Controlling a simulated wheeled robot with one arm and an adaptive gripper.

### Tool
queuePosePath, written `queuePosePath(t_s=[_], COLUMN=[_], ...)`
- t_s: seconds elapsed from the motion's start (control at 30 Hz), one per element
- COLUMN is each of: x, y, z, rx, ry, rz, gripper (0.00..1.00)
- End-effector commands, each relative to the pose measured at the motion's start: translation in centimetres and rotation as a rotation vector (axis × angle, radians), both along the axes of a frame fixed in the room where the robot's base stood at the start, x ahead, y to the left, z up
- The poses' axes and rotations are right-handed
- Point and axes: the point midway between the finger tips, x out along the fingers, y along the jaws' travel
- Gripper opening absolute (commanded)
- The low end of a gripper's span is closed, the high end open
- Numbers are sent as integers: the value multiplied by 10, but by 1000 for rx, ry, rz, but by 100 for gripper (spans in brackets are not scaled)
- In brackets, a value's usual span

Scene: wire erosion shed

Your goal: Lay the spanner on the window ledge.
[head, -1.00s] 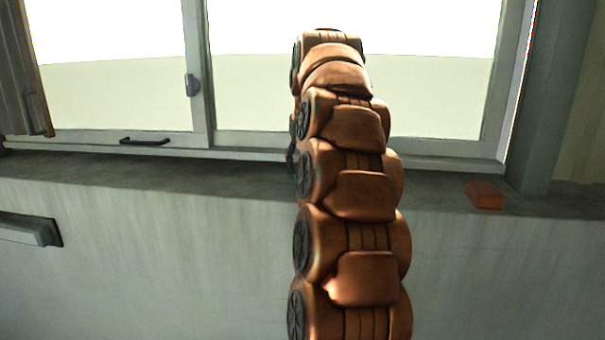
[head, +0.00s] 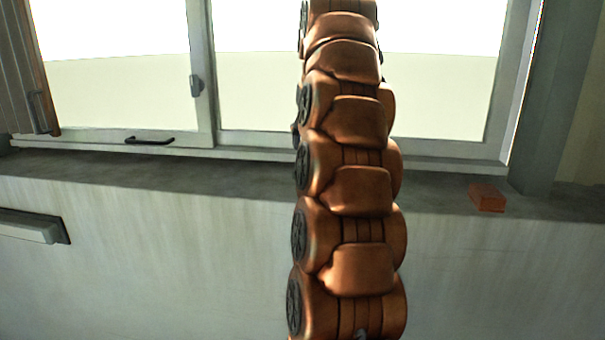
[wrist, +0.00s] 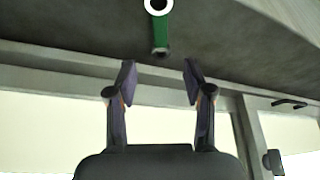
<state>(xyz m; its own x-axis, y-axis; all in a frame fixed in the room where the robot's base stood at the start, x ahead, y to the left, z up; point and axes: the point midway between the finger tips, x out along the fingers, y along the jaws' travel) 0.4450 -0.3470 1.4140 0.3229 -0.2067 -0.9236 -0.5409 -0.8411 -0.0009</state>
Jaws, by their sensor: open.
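In the head view the ledge (head: 230,177) runs under the window. My arm hides the spanner and my gripper there.
A reddish-brown block (head: 487,197) sits on the ledge at the right. A sliding window (head: 350,100) with a dark handle (head: 150,141) stands behind the ledge. A grey handle-like bar (head: 30,229) juts from the wall at the left. The ledge left of my arm looks clear.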

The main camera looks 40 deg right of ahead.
Motion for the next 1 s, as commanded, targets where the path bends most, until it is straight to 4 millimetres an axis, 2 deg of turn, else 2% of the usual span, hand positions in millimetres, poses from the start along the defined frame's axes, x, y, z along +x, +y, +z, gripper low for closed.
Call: queuePosePath(t_s=[0.27, 0.43, 0.77, 1.0], x=[0, 5, 9, -9], y=[2, 23, 112, 179], z=[0, -10, -52, -95], rx=[1, 15, 52, 81], ry=[2, 26, 113, 189], rz=[3, 44, 201, 307], gripper=[52, 52, 52, 52])
